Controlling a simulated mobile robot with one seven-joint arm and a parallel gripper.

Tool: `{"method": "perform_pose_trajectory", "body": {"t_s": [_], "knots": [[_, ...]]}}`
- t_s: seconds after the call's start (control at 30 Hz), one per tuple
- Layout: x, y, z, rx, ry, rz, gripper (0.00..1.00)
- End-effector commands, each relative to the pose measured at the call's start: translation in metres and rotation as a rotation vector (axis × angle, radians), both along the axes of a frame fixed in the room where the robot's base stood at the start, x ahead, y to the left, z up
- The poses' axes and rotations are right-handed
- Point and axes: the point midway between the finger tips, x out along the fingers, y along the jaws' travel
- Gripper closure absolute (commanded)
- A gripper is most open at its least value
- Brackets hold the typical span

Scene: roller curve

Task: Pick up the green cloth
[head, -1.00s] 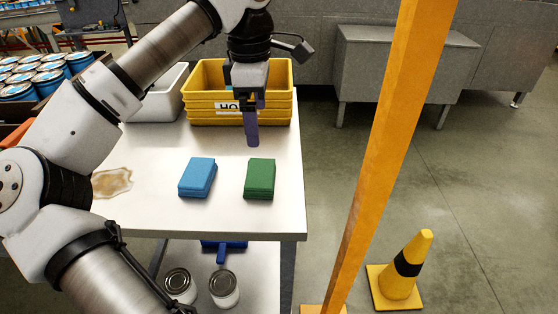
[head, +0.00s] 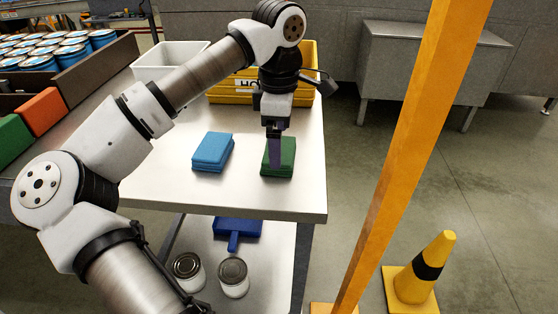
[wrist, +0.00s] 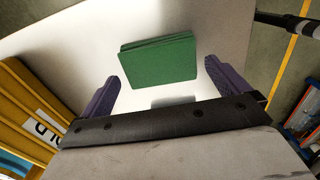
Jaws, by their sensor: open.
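The green cloth (head: 287,168) is a folded stack on the white table near its right edge. In the wrist view the green cloth (wrist: 158,60) lies ahead of the fingertips, roughly centred between them. My gripper (head: 275,160) points down over the cloth, and its purple finger covers part of it in the head view. The wrist view shows the two fingers of my gripper (wrist: 161,76) apart, with nothing held between them. The height of the fingertips above the cloth is hard to judge.
A blue folded cloth (head: 212,152) lies left of the green one. A yellow bin (head: 229,88) and a white bin (head: 160,70) stand behind. An orange post (head: 412,160) rises right of the table. Cans (head: 233,277) and a blue dustpan (head: 238,228) sit on the lower shelf.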

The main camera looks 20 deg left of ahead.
Motion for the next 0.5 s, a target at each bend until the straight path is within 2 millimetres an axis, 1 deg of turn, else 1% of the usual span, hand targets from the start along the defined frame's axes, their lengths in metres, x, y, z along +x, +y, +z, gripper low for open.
{"method": "perform_pose_trajectory", "body": {"t_s": [0.03,0.1,0.17,0.37,0.5], "knots": [[0.0000,-0.0002,-0.0141,-0.001,0.001,0.000,0.00],[0.0001,0.0000,-0.0215,-0.001,0.000,0.000,0.00],[0.0001,0.0001,-0.0239,-0.001,0.000,0.001,0.00],[0.0002,0.0002,-0.0221,0.000,-0.001,0.001,0.00],[0.0001,0.0001,-0.0220,0.000,-0.001,0.001,0.17]]}}
